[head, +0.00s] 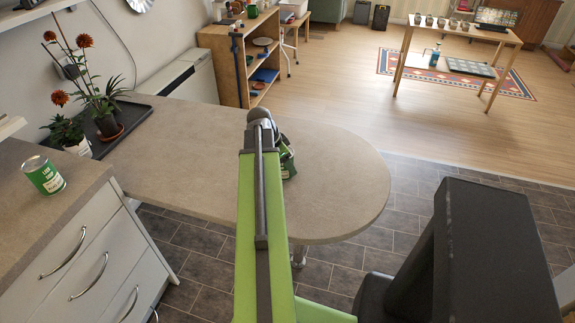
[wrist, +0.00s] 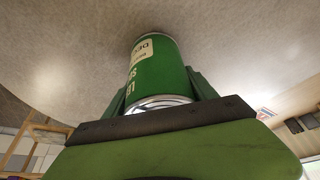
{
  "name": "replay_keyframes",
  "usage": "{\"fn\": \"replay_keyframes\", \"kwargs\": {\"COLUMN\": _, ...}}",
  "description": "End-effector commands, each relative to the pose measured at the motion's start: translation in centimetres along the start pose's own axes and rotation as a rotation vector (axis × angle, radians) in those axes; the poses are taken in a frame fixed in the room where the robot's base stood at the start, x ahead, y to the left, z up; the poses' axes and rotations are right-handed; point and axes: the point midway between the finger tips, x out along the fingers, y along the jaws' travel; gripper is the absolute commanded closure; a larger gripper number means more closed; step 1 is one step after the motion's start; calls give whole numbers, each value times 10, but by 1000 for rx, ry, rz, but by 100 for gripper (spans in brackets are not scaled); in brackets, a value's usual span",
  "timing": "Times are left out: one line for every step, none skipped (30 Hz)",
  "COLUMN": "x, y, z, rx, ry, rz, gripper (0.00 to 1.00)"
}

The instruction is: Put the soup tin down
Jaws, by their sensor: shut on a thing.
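The soup tin (wrist: 160,65) is green with a pale label and a metal end, seen close in the wrist view. My gripper (wrist: 158,88) is shut on it, with a dark green finger on each side. The grey rounded tabletop (head: 335,185) lies beyond the tin. I cannot tell whether the tin touches it. In the head view, my arm hides most of the gripper and tin; only a bit of green shows right of the arm's end, over the tabletop.
Another green-and-white tin (head: 43,175) stands on the left counter (head: 70,200). A dark tray (head: 130,115) with potted flowers (head: 105,122) lies at the table's far left. The tabletop's middle and rounded right end look clear. A wooden shelf (head: 225,60) stands behind.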

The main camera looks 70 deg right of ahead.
Motion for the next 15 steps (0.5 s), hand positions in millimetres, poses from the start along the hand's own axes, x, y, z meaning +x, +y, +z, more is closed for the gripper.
{"fn": "replay_keyframes", "kwargs": {"x": -1, "y": 0, "z": -1, "rx": 0, "ry": 1, "rz": 0, "gripper": 100}}
{"fn": "replay_keyframes", "kwargs": {"x": 0, "y": 0, "z": 0, "rx": 0, "ry": 1, "rz": 0, "gripper": 100}}
{"fn": "replay_keyframes", "kwargs": {"x": 1, "y": 0, "z": 0, "rx": 0, "ry": 1, "rz": 0, "gripper": 100}}
{"fn": "replay_keyframes", "kwargs": {"x": 2, "y": 0, "z": 0, "rx": 0, "ry": 1, "rz": 0, "gripper": 100}}
{"fn": "replay_keyframes", "kwargs": {"x": 3, "y": 0, "z": 1, "rx": 0, "ry": 1, "rz": 0, "gripper": 100}}
{"fn": "replay_keyframes", "kwargs": {"x": 3, "y": 0, "z": 1, "rx": 0, "ry": 0, "rz": 0, "gripper": 32}}
{"fn": "replay_keyframes", "kwargs": {"x": 2, "y": 0, "z": 0, "rx": 0, "ry": 0, "rz": 0, "gripper": 28}}
{"fn": "replay_keyframes", "kwargs": {"x": 2, "y": 0, "z": 0, "rx": 0, "ry": 0, "rz": 0, "gripper": 24}}
{"fn": "replay_keyframes", "kwargs": {"x": 2, "y": 0, "z": 0, "rx": 1, "ry": 0, "rz": 0, "gripper": 19}}
{"fn": "replay_keyframes", "kwargs": {"x": 2, "y": 0, "z": 0, "rx": 1, "ry": 0, "rz": 0, "gripper": 15}}
{"fn": "replay_keyframes", "kwargs": {"x": 2, "y": 0, "z": 0, "rx": 1, "ry": 0, "rz": 0, "gripper": 13}}
{"fn": "replay_keyframes", "kwargs": {"x": 2, "y": 0, "z": 0, "rx": 1, "ry": 0, "rz": 0, "gripper": 13}}
{"fn": "replay_keyframes", "kwargs": {"x": 2, "y": 0, "z": 0, "rx": 1, "ry": 0, "rz": 0, "gripper": 13}}
{"fn": "replay_keyframes", "kwargs": {"x": 2, "y": 0, "z": 0, "rx": 1, "ry": 0, "rz": 0, "gripper": 13}}
{"fn": "replay_keyframes", "kwargs": {"x": 2, "y": 0, "z": 0, "rx": 1, "ry": 0, "rz": 0, "gripper": 13}}
